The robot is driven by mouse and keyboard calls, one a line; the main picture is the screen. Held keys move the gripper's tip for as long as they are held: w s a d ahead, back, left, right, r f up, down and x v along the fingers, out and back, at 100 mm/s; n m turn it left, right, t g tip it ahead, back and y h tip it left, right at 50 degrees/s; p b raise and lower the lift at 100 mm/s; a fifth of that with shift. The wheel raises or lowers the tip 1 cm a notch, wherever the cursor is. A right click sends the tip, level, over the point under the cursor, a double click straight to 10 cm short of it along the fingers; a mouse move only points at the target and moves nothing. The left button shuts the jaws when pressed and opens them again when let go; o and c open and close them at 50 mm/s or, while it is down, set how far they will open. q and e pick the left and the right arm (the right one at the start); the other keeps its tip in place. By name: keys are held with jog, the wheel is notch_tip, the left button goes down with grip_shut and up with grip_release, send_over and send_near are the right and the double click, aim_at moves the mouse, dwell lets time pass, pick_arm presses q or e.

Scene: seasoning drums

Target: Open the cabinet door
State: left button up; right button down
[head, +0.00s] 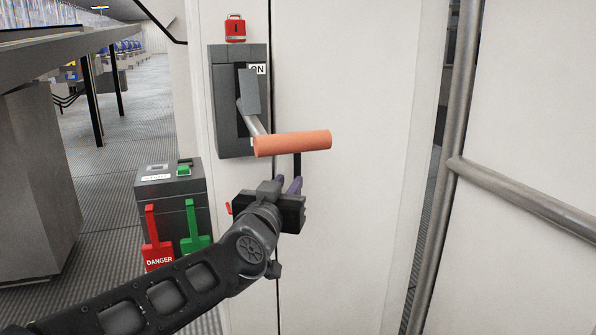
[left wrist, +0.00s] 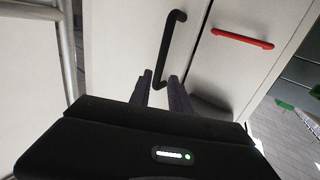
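The white cabinet door (head: 350,130) is closed, its left seam running down beside the switch panel. Its black bar handle (left wrist: 169,45) shows whole in the left wrist view; in the head view only a short piece of the handle (head: 297,166) shows below the orange lever grip. My left gripper (head: 289,184) is in front of the door at the handle's lower part. In the left wrist view its two purple fingers (left wrist: 160,88) are apart, with the handle's lower end appearing between their tips. I cannot tell whether they touch it. My right gripper is out of view.
A grey switch box (head: 226,105) with an orange lever grip (head: 292,143) juts out just above my left gripper. A red padlock (head: 235,28) sits above it. A dark box with red and green tags (head: 172,205) stands left. A metal pipe rail (head: 455,120) stands right.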

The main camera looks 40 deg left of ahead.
aim_at(296, 172)
pick_arm(q)
jog(key=shift+b+x, duration=0.65)
jog(key=shift+x, duration=3.25)
jog(key=shift+d, duration=0.1)
grip_shut()
